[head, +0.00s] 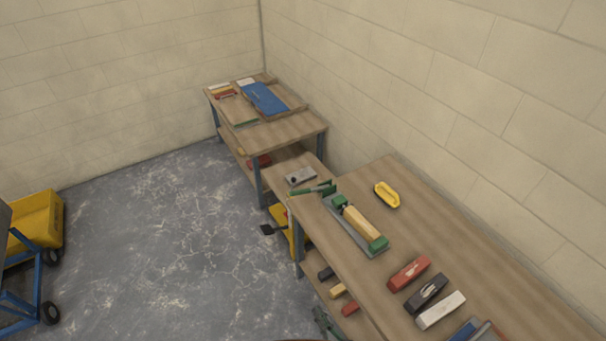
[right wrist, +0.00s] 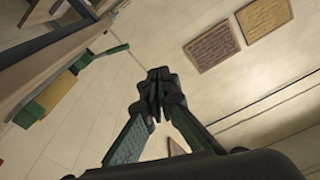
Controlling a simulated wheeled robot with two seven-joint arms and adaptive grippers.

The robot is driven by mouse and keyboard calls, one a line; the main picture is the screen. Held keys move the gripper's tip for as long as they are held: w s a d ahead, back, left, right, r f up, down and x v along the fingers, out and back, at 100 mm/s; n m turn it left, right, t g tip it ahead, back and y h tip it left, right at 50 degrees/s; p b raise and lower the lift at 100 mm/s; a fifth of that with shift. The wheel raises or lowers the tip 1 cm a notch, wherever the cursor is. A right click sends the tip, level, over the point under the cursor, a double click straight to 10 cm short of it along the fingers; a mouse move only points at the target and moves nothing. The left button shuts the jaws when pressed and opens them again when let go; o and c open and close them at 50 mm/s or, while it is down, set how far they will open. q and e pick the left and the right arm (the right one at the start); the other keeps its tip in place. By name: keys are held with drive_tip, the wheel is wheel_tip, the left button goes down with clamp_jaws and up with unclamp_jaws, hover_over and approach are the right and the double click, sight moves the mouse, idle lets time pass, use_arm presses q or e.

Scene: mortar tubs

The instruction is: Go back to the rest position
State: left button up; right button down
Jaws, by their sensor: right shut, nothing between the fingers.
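My right gripper (head: 321,318) shows at the bottom edge of the head view, low beside the front of the near workbench. Only a small dark green-grey part of it is in that view. In the right wrist view its two green fingers come together at dark tips (right wrist: 156,88), shut with nothing between them. My left gripper is in neither view.
The near workbench (head: 478,266) holds a green-ended wooden tool (head: 360,224), a yellow oval item (head: 386,194) and several blocks. A farther bench (head: 290,130) carries a blue item (head: 264,98). A yellow tub (head: 37,218) stands left. The middle floor is clear.

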drive_tip(key=s+d+f+g+h+b, duration=0.1)
drive_tip(key=s+d+f+g+h, duration=0.3)
drive_tip(key=f, duration=0.8)
drive_tip(key=s+d+f+g+b, duration=0.15)
drive_tip(key=d+f, duration=0.45)
drive_tip(key=f, duration=0.6)
drive_tip(key=s+d+f+g+h+b, duration=0.2)
drive_tip(key=s+d+f, duration=0.3)
drive_tip(key=f, duration=0.7)
use_arm(q)
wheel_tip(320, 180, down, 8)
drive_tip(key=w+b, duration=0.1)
drive_tip(key=b, duration=0.2)
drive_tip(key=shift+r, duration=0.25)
use_arm(e)
drive_tip(key=s+d+f+g+h, duration=0.1)
drive_tip(key=s+d+f+g, duration=0.1)
drive_tip(key=s+d+f, duration=0.2)
drive_tip(key=s+d+f+g+h, duration=0.1)
drive_tip(key=s+d+f+g, duration=0.2)
drive_tip(key=s+d+f, duration=0.2)
drive_tip(key=s+d+f+g+h, duration=0.1)
drive_tip(key=s+d+f+g, duration=0.2)
drive_tip(key=s+f, duration=0.6)
drive_tip(key=s+d, duration=0.2)
drive_tip(key=s, duration=0.5)
drive_tip(key=shift+s+a, duration=0.1)
